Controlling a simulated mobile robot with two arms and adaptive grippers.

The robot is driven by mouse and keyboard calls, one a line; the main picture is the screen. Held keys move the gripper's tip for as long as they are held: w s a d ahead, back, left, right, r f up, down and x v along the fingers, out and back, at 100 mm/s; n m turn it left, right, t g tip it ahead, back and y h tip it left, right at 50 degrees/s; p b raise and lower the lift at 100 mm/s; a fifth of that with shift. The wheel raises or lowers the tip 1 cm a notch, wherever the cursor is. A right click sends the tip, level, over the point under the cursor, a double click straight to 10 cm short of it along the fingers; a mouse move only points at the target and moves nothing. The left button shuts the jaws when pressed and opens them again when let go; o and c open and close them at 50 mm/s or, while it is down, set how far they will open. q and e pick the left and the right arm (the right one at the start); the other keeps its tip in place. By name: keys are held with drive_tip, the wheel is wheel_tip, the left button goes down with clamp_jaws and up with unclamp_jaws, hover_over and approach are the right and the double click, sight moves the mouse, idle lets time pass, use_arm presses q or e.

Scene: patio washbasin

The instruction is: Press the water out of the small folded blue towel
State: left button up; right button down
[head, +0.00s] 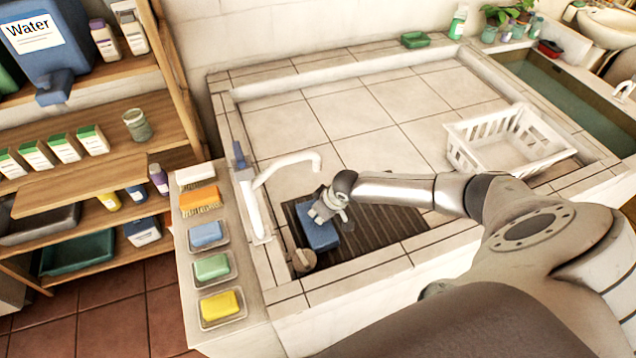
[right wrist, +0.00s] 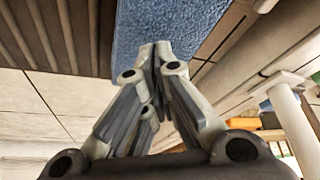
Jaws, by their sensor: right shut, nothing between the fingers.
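The small folded blue towel (head: 319,238) lies on a dark ribbed mat (head: 385,228) in the front left of the tiled basin. It also shows in the right wrist view (right wrist: 185,22), textured and flat, past the fingertips. My right gripper (head: 319,217) is over the towel, hiding part of it. Its fingers are together and empty, as the right wrist view (right wrist: 157,50) shows, with the tips pointing at the towel. I cannot tell whether they press on it. My left gripper is not in view.
A white tap (head: 285,168) rises just left of the mat. Sponges in dishes, blue (head: 206,234), green (head: 212,267) and yellow (head: 220,305), line the left ledge. A white crate (head: 510,145) stands in the basin's right side. The tiles behind the mat are clear.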

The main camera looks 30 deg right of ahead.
drive_tip(key=shift+f+b, duration=0.55)
drive_tip(key=shift+f, duration=0.2)
drive_tip(key=shift+s+a+f, duration=0.1)
drive_tip(key=shift+s+f, duration=0.15)
drive_tip(key=shift+s, duration=0.15)
idle(2.0)
drive_tip(key=shift+r, duration=0.1)
drive_tip(key=shift+w+r+p, duration=0.15)
drive_tip(key=shift+r+p, duration=0.35)
drive_tip(key=shift+p, duration=0.1)
wheel_tip(320, 180, up, 5)
drive_tip(key=p, duration=0.4)
drive_tip(key=shift+w+f, duration=0.1)
drive_tip(key=shift+w, duration=0.05)
drive_tip(key=r, duration=0.2)
drive_tip(key=shift+w+d+r+p, duration=0.15)
drive_tip(key=shift+d+r+p, duration=0.05)
drive_tip(key=shift+r+p, duration=0.2)
